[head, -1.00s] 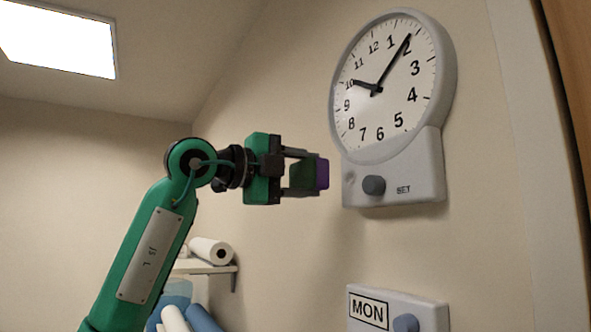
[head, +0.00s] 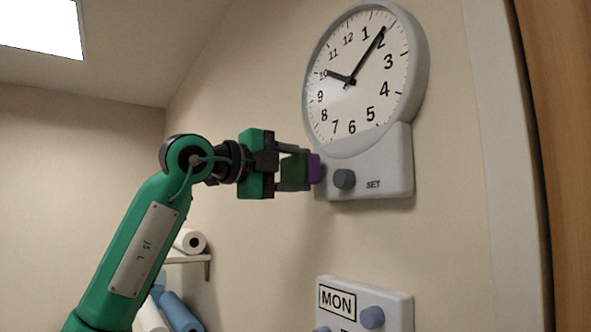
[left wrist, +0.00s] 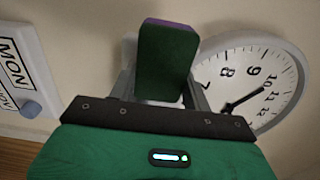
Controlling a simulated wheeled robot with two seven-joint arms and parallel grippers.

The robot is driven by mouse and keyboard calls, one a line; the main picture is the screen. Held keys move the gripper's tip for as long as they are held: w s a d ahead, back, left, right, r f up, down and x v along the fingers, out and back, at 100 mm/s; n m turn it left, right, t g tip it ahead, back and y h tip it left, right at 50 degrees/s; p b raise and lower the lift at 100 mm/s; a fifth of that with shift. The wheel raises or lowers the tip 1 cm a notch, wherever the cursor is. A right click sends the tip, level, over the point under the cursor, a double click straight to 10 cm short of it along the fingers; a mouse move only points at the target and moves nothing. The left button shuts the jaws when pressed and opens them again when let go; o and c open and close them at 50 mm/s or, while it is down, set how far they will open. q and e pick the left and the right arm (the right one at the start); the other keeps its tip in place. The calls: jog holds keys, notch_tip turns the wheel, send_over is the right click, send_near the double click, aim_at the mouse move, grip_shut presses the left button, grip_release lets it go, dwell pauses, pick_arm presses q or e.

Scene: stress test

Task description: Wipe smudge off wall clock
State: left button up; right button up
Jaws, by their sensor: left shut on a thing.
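The wall clock (head: 345,110) hangs on the wall at upper right in the head view, with a white face, grey rim and a lower panel with a knob and the word SET. Its face also shows in the left wrist view (left wrist: 262,75). I cannot make out a smudge on it. My left gripper (head: 297,169) is shut on a green and purple block (head: 314,169), which looks like a sponge. The block overlaps the left edge of the clock's lower panel in the head view; I cannot tell whether it touches. My right gripper is not in view.
A MON panel (head: 365,305) with knobs is on the wall below the clock. A shelf (head: 190,257) with a paper roll (head: 190,241) stands at lower left. A brown wooden edge (head: 562,150) runs down the right. The wall between clock and MON panel is clear.

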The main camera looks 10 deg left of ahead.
aim_at(332, 169)
pick_arm(q)
jog(key=shift+w+d, duration=0.1)
jog(key=shift+w+d, duration=0.2)
jog(key=shift+w+d, duration=0.4)
dwell(0.4)
jog(key=shift+s+d+f+b, duration=0.15)
jog(key=shift+s+d+b, duration=0.3)
jog(key=shift+s+d, duration=0.15)
jog(key=shift+s+d+b, duration=0.6)
jog(key=shift+s+d, duration=0.1)
jog(key=shift+s, duration=0.1)
jog(key=shift+w, duration=0.1)
